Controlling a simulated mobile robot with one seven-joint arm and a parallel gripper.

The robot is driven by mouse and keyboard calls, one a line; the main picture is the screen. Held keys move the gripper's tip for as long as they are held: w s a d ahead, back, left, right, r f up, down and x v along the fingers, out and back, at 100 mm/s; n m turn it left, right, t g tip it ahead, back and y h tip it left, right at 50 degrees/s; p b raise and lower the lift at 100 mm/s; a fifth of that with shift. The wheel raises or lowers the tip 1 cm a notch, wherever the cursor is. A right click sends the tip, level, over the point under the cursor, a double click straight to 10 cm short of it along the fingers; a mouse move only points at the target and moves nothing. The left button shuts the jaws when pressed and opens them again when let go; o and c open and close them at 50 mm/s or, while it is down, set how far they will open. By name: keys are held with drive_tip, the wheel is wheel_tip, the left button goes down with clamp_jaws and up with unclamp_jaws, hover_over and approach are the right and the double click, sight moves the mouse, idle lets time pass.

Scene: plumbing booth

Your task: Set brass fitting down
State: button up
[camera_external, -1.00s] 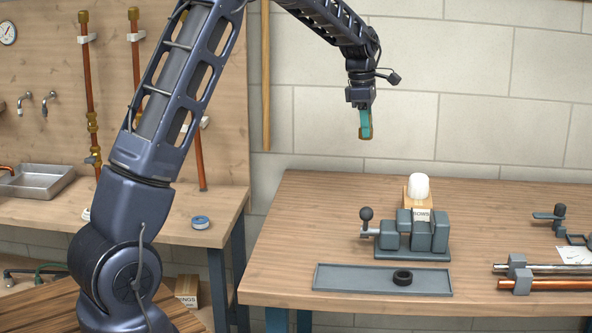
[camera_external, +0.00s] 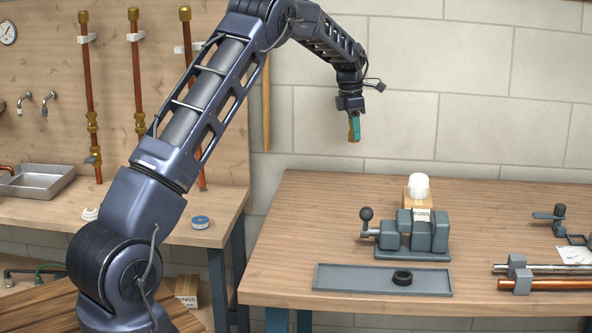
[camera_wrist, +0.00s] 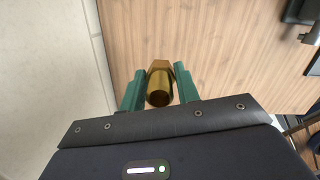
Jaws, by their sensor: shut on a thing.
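My gripper (camera_external: 354,128) is in the air above the back left part of the right-hand workbench (camera_external: 300,220), in front of the block wall. Its green fingers show in the wrist view (camera_wrist: 159,90), shut on the brass fitting (camera_wrist: 159,84). The fitting is a short brass piece with a hex-like collar and an open round end towards the wrist camera. In the external view only a small brass-coloured part of it shows beside the fingers. Wood bench top lies below it, with a clear gap.
A grey vise (camera_external: 412,234) stands mid-bench, with a box and white roll behind it. A shallow grey tray (camera_external: 340,279) at the front edge holds a black ring (camera_external: 402,277). Pipes (camera_external: 545,284) lie at right. The bench's left part is bare.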

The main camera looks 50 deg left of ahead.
wheel_tip(320, 180, down, 15)
drive_tip(key=shift+f, duration=0.15)
idle(0.4)
drive_tip(key=shift+f, duration=0.1)
drive_tip(key=o, duration=1)
drive_tip(key=shift+o, duration=0.2)
